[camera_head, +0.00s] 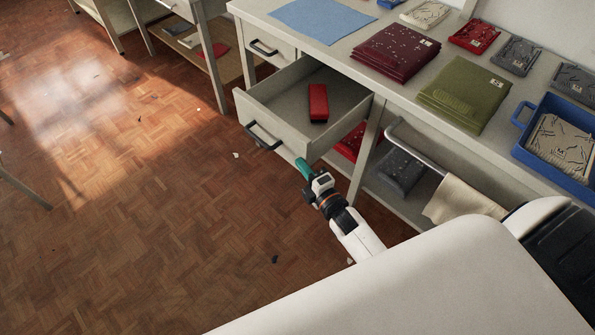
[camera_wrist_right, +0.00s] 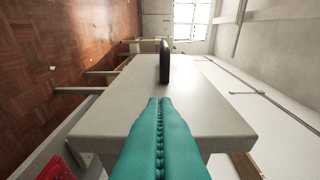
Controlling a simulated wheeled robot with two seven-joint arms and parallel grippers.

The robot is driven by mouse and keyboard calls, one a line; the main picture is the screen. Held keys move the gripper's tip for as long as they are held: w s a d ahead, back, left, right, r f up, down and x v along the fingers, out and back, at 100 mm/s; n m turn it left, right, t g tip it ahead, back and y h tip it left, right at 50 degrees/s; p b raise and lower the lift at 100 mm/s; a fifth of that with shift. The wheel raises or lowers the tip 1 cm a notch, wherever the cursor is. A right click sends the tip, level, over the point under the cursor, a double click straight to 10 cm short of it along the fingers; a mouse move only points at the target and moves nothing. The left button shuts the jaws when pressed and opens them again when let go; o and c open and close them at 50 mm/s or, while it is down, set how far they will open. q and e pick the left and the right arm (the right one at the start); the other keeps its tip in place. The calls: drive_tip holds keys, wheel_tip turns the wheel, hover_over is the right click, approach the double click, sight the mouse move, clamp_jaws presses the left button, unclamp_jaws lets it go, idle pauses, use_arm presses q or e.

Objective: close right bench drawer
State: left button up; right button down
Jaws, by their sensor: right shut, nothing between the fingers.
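The right bench drawer (camera_head: 290,134) is pulled out from the bench in the head view, with a red box (camera_head: 318,103) lying inside. Its dark handle (camera_head: 262,137) is on the drawer front. My right gripper (camera_head: 303,167) is just in front of the drawer's right end, with teal fingers. In the right wrist view the teal fingers (camera_wrist_right: 160,103) are pressed together and empty, pointing along the pale drawer front (camera_wrist_right: 190,95). The dark handle (camera_wrist_right: 164,62) stands up beyond the fingertips. Whether the fingers touch the front, I cannot tell. My left gripper is not in view.
A closed drawer (camera_head: 270,47) is to the left of the open one. Folded maroon (camera_head: 396,53) and olive (camera_head: 464,94) cloths and a blue tray (camera_head: 522,157) lie on the bench top. A rail with a beige cloth (camera_head: 462,200) is at the right.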

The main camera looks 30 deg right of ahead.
sight(349, 123)
drive_tip(key=w+d+b, duration=0.1)
drive_tip(key=w+d, duration=0.1)
drive_tip(key=d, duration=0.4)
drive_tip(key=w+d+b, duration=0.2)
drive_tip(key=d, duration=0.3)
drive_tip(key=w+d+b, duration=0.2)
drive_tip(key=d, duration=0.4)
drive_tip(key=shift+w+d+f, duration=0.15)
drive_tip(key=shift+w+d, duration=0.05)
drive_tip(key=shift+d, duration=0.15)
drive_tip(key=shift+w+d, duration=0.25)
drive_tip(key=shift+d, duration=0.5)
